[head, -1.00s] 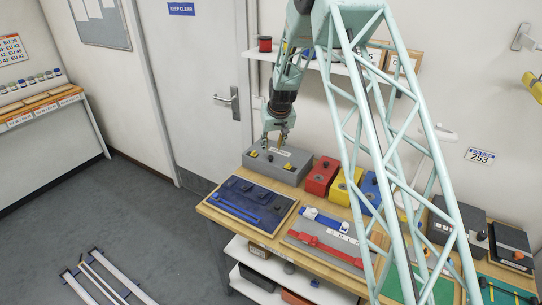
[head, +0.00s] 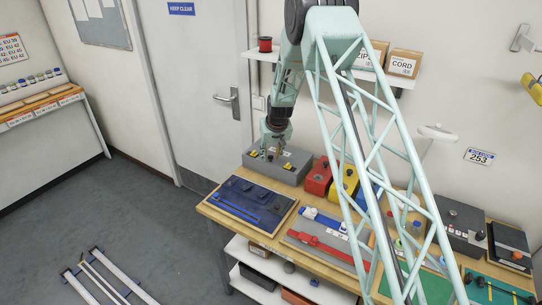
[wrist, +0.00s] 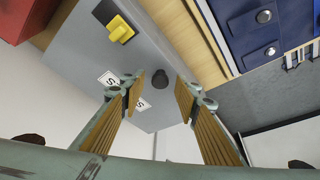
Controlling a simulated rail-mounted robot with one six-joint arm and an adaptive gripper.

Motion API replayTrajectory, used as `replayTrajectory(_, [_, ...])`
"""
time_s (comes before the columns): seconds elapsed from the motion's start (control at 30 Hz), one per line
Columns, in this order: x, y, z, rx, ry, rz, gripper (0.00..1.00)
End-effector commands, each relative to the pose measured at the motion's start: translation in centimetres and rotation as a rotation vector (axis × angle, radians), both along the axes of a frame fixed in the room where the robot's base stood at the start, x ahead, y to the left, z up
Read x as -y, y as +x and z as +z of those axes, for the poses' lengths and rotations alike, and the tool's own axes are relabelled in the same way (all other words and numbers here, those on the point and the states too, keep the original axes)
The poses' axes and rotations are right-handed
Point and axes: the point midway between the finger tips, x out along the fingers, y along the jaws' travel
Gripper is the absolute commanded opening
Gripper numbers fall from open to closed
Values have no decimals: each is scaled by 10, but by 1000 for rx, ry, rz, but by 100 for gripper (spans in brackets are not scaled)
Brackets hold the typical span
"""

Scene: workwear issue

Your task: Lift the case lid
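The grey case (head: 292,172) stands shut at the back left of the wooden bench, with yellow latches on its front part. In the wrist view its grey lid (wrist: 85,62) fills the upper middle, with a yellow latch (wrist: 120,28) on a dark plate.
A dark blue tray (head: 262,231) with blue pieces lies in front of the case. Red (head: 319,177), yellow (head: 343,184) and blue boxes stand to its right. A wall shelf (head: 398,80) with cartons is behind. My arm hides part of the bench.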

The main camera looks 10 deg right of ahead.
Motion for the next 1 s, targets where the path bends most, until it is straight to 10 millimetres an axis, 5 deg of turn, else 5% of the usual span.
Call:
replayTrajectory(0.37, [0,0,-2,-1,0,0,29])
replayTrajectory(0.7, [0,0,-2,-1,0,0,0])
replayTrajectory(1.0, [1,2,2,0,0,0,0])
